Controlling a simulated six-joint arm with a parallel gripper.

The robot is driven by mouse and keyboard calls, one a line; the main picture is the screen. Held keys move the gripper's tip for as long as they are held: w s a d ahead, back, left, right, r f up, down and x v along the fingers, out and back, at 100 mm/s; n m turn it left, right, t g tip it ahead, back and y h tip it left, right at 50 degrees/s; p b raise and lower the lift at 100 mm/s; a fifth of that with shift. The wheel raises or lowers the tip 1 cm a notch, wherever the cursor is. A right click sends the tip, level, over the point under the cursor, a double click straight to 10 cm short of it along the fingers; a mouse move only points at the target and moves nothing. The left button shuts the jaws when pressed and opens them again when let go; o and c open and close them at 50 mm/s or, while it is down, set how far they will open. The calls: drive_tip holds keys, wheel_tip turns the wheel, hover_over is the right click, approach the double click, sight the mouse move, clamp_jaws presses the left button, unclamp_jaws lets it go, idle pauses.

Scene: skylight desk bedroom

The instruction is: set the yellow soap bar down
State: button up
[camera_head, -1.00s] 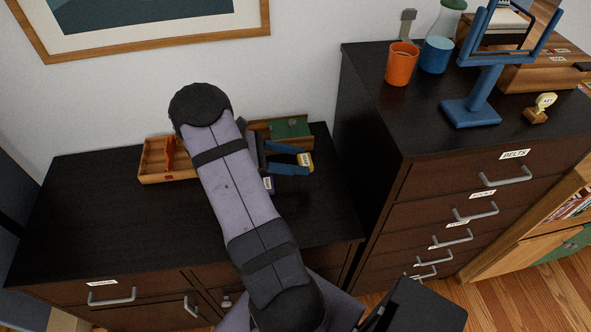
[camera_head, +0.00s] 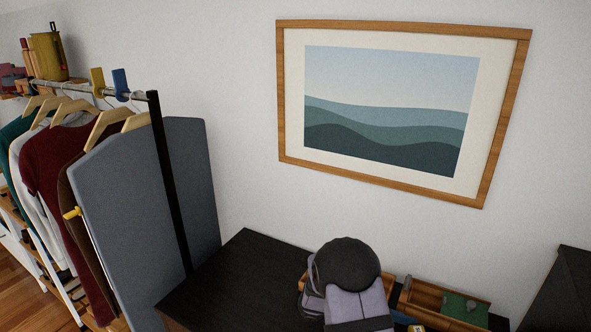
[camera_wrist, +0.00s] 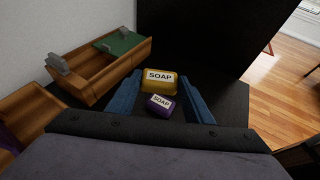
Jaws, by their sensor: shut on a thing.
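The yellow soap bar (camera_wrist: 160,82), labelled SOAP, sits between the blue fingertips of my gripper (camera_wrist: 160,78) in the wrist view. My gripper is shut on it, over the dark dresser top. I cannot tell whether the bar touches the surface. A smaller purple soap bar (camera_wrist: 161,106) shows just below it in the wrist view, between the fingers in the picture. In the head view only a sliver of the yellow bar (camera_head: 416,328) shows at the bottom edge, and my arm hides much of the dresser.
A wooden tray (camera_wrist: 98,79) with a green piece in it stands left of my gripper, against the wall. Another wooden box (camera_wrist: 28,108) is nearer left. A tall dark cabinet (camera_wrist: 200,35) rises beyond the soap. The dresser's left part (camera_head: 235,275) is clear.

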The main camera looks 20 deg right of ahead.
drive_tip(key=w+a+n+t, duration=0.1)
drive_tip(key=a+n+t, duration=0.1)
drive_tip(key=a, duration=0.2)
drive_tip(key=w+a+f+n+t, duration=0.1)
drive_tip(key=w+a+n+t, duration=0.1)
drive_tip(key=a, duration=0.2)
drive_tip(key=w+a+f+n+t, duration=0.1)
drive_tip(key=w+a+n+t, duration=0.1)
drive_tip(key=a, duration=0.3)
drive_tip(key=shift+t+h, duration=0.3)
drive_tip(key=shift+t, duration=0.2)
drive_tip(key=a+n+t+y, duration=0.1)
drive_tip(key=a+n+t, duration=0.1)
drive_tip(key=a, duration=0.2)
drive_tip(key=a+f+n+t+y, duration=0.1)
drive_tip(key=a+n+t, duration=0.1)
drive_tip(key=a, duration=0.2)
drive_tip(key=a+f+n+t, duration=0.1)
drive_tip(key=a+t, duration=0.1)
drive_tip(key=a, duration=0.3)
drive_tip(key=shift+s+a+f+n+y+p, duration=0.1)
drive_tip(key=shift+s+f+n+y+p, duration=0.1)
drive_tip(key=shift+s+n+y+p, duration=0.2)
